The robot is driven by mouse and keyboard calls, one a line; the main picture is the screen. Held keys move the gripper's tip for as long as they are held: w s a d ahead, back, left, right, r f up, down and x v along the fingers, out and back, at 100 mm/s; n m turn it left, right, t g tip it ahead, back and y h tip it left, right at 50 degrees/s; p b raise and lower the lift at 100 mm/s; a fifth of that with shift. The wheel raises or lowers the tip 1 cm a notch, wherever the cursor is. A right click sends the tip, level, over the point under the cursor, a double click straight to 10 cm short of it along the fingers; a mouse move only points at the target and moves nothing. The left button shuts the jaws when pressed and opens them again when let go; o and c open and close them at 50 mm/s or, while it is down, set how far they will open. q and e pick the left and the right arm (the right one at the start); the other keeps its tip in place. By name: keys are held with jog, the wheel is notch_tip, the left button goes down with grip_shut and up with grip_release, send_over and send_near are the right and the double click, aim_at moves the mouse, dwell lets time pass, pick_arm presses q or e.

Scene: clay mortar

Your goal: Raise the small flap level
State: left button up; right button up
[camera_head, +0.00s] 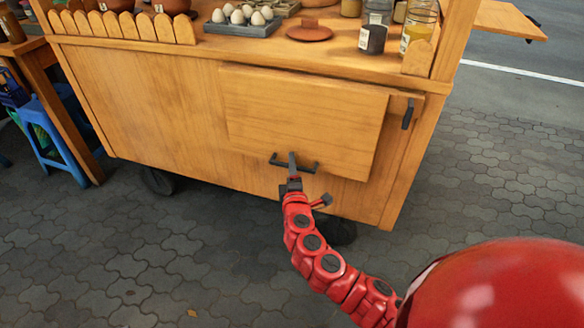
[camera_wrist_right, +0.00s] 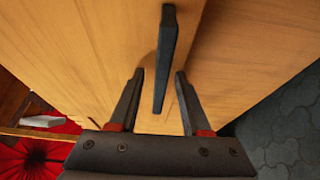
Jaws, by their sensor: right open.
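The small flap (camera_head: 300,115) is a light wooden panel on the front of the wooden cart, hanging down below the countertop. A dark bar handle (camera_head: 308,167) sits at its lower edge. My right gripper (camera_head: 292,160) is at this handle, its red arm reaching up from below. In the right wrist view, the two dark fingers (camera_wrist_right: 159,76) are open, one on either side of the handle bar (camera_wrist_right: 167,50). I cannot tell whether either finger touches it. My left gripper is not in view.
The cart's countertop (camera_head: 270,50) holds a tray of eggs (camera_head: 242,20), a clay lid (camera_head: 309,31) and jars (camera_head: 373,38). A dark fitting (camera_head: 408,113) is right of the flap. A blue stool (camera_head: 55,135) stands left. Paving (camera_head: 220,260) in front is clear.

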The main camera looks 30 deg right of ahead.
jog(key=shift+c, duration=0.3)
grip_shut()
dwell(1.1)
